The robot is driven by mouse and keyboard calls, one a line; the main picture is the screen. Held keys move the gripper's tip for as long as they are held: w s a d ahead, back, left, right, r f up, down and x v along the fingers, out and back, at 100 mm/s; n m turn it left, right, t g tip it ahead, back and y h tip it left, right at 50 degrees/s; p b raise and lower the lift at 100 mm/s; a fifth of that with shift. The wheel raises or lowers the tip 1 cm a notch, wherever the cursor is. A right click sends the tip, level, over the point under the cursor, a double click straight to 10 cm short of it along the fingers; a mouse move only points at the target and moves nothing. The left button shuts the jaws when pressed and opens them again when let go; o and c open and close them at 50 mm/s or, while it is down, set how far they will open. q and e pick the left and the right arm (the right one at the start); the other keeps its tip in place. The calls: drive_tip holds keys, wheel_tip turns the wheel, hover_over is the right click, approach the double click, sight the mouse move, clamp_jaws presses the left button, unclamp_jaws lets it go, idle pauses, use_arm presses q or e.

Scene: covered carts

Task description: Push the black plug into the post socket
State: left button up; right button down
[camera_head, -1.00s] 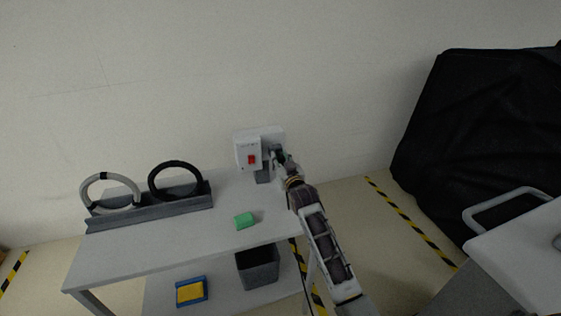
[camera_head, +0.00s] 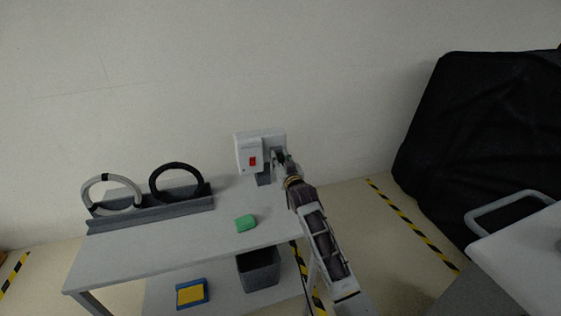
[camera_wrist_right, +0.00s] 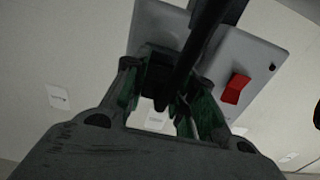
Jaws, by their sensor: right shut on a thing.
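The post socket is a light grey box (camera_head: 249,154) with a red switch, on a dark post at the back right of the table. My right gripper (camera_head: 280,158) is at the right part of this box. In the right wrist view my right gripper (camera_wrist_right: 170,100) is shut on the black plug (camera_wrist_right: 158,82), with green pads on both sides of it. A black cable (camera_wrist_right: 205,35) runs up from the plug across the view. The plug is close to the grey box face (camera_wrist_right: 235,60); the socket opening is hidden, so I cannot tell how deep it sits. My left gripper is out of view.
A green block (camera_head: 245,223) lies on the table (camera_head: 150,245). A grey rack (camera_head: 150,213) holds a grey ring and a black ring at left. A grey bin (camera_head: 258,268) and a blue-yellow item (camera_head: 191,293) are below. A black-covered cart (camera_head: 480,140) stands right.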

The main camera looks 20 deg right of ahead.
drive_tip(key=shift+w, duration=0.1)
drive_tip(key=c, duration=1.1)
unclamp_jaws()
drive_tip(key=shift+s+d, duration=0.15)
drive_tip(key=shift+s, duration=5.8)
